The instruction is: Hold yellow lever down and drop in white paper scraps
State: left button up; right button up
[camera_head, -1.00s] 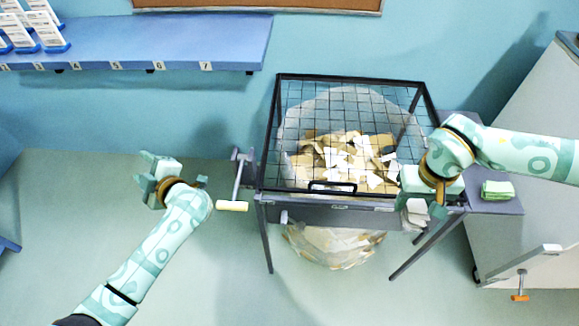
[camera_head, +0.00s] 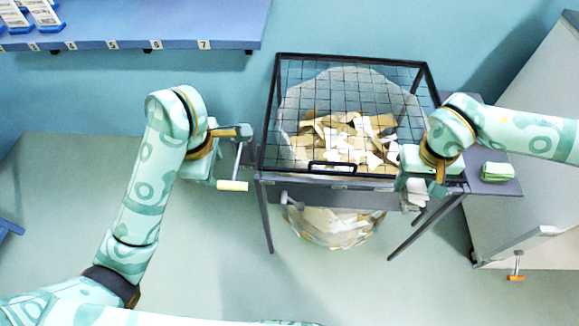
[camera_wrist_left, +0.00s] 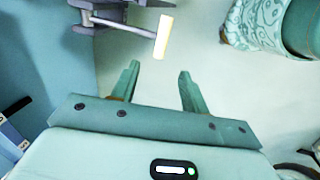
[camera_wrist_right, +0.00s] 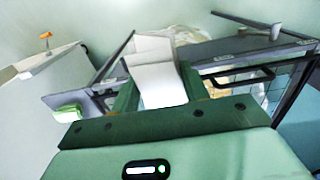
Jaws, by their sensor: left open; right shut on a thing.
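The lever, a pale yellow bar (camera_head: 232,185) on a grey arm, sticks out from the left side of the bin stand; it also shows in the left wrist view (camera_wrist_left: 163,37). My left gripper (camera_head: 240,152) is open just beside the lever's arm; in the left wrist view its fingers (camera_wrist_left: 159,72) are empty and the bar lies beyond the tips. My right gripper (camera_head: 416,180) is shut on white paper (camera_wrist_right: 157,75), held at the stand's front right corner. White and brown scraps (camera_head: 345,138) lie in a clear bag under the mesh.
A black-framed mesh lid (camera_head: 350,60) with a front handle covers the stand. The bag's bottom (camera_head: 335,228) hangs below. A green cloth (camera_head: 497,171) lies on the right side shelf. A pale cabinet (camera_head: 535,200) stands right. A numbered blue shelf (camera_head: 180,25) is on the wall.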

aim_at(224, 184)
pick_arm(q)
jog(key=f, duration=0.3)
jog(key=w+f, duration=0.1)
jog(key=f, duration=0.5)
jog(key=shift+w+f, duration=0.3)
jog(key=shift+w, duration=0.1)
grip_shut()
jog(key=shift+f, duration=0.1)
